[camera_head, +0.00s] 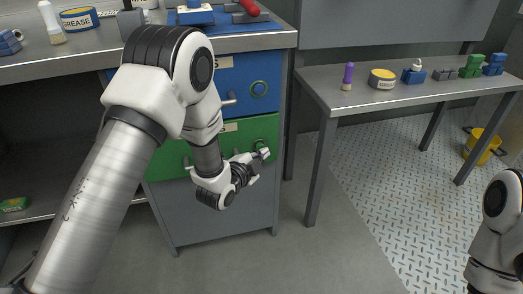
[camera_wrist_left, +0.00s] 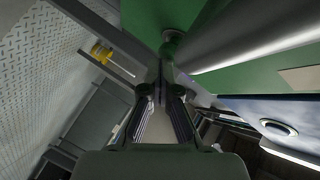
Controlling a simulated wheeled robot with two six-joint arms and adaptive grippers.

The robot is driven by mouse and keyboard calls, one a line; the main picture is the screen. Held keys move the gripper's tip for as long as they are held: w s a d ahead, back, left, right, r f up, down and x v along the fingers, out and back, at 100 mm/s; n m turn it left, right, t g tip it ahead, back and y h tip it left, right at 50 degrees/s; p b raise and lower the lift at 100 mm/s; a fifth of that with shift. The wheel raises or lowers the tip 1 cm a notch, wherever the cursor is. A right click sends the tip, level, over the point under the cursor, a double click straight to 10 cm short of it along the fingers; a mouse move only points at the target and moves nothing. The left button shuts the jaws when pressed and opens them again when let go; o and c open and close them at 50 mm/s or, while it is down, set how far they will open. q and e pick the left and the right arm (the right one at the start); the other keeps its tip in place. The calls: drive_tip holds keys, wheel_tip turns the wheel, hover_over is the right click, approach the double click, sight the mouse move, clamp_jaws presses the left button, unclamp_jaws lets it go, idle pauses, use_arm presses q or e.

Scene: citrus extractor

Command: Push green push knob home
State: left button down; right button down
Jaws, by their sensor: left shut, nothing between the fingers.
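The green push knob (camera_head: 259,143) shows as a green ring at the right of the green drawer front (camera_head: 222,142), partly hidden by my left gripper. My left gripper (camera_head: 264,153) is shut and empty, with its tips in front of the drawer just below the ring. I cannot tell whether they touch it. In the left wrist view the shut fingers (camera_wrist_left: 161,80) point toward the green front (camera_wrist_left: 143,20). A small round part (camera_wrist_left: 172,37) lies just beyond the tips there. My right gripper is out of view.
A blue drawer (camera_head: 250,75) with a blue ring sits above. A grey panel (camera_head: 215,215) is below. A side table (camera_head: 330,98) with several items stands to the right. A yellow bucket (camera_head: 482,146) is on the floor beyond. The floor ahead is clear.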

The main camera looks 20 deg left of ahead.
use_arm(q)
drive_tip(key=shift+w+a, duration=0.5)
drive_tip(key=shift+w, duration=0.25)
idle(0.6)
drive_tip(key=shift+s, duration=0.1)
drive_tip(key=shift+s+d+p, duration=0.2)
drive_tip(key=shift+s+d, duration=0.3)
drive_tip(key=shift+s, duration=0.2)
drive_tip(key=shift+s+d+p, duration=0.15)
drive_tip(key=shift+s+d, duration=0.35)
drive_tip(key=shift+s, duration=0.2)
drive_tip(key=s+d, duration=0.1)
drive_tip(key=s, duration=0.1)
drive_tip(key=s+d, duration=0.2)
drive_tip(key=shift+s+p, duration=0.1)
drive_tip(key=shift+p, duration=0.2)
drive_tip(key=shift+f, duration=0.1)
